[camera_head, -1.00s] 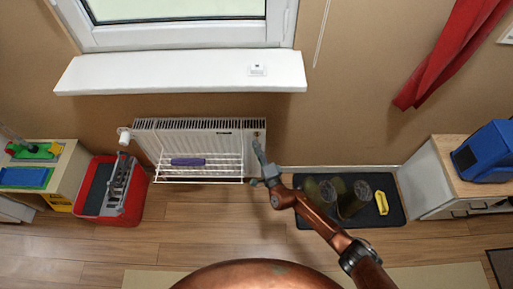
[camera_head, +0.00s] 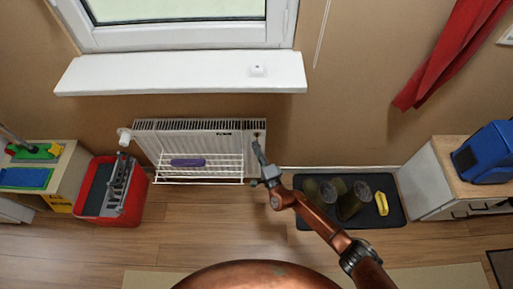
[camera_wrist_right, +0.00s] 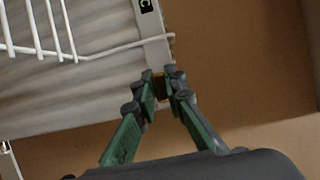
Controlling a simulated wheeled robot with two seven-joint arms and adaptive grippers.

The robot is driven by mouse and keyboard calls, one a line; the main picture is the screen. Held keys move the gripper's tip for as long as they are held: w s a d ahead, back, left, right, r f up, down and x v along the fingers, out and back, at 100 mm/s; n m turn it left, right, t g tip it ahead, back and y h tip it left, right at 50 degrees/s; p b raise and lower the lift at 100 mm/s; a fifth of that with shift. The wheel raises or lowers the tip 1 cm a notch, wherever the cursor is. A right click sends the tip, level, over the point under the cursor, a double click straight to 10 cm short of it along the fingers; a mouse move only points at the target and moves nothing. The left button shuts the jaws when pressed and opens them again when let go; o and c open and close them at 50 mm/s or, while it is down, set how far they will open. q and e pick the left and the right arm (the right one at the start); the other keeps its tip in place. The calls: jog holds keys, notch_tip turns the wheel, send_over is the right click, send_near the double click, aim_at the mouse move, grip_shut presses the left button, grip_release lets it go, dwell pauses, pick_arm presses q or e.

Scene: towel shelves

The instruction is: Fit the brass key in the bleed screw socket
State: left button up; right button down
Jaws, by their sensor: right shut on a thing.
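The white radiator (camera_head: 220,142) hangs on the wall below the window. A small dark spot at its upper right end (camera_head: 257,134) may be the bleed screw socket, but it is too small to be sure. My right gripper (camera_head: 257,147) is just below that spot, at the radiator's right end. In the right wrist view, my right gripper (camera_wrist_right: 161,83) is shut on a small brownish piece, the brass key (camera_wrist_right: 160,88), mostly hidden between the fingertips. I cannot tell whether the key touches the socket. My left gripper is not in view.
A white wire rack (camera_head: 200,172) with a purple roll (camera_head: 187,162) hangs on the radiator's front. A red bucket (camera_head: 112,205) stands at left. Boots (camera_head: 352,198) stand on a dark mat (camera_head: 393,213) at right. The windowsill (camera_head: 180,75) juts out above.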

dwell(0.5)
jog(key=shift+w, duration=0.1)
jog(key=shift+w+b, duration=0.55)
jog(key=shift+w, duration=0.4)
dwell(0.7)
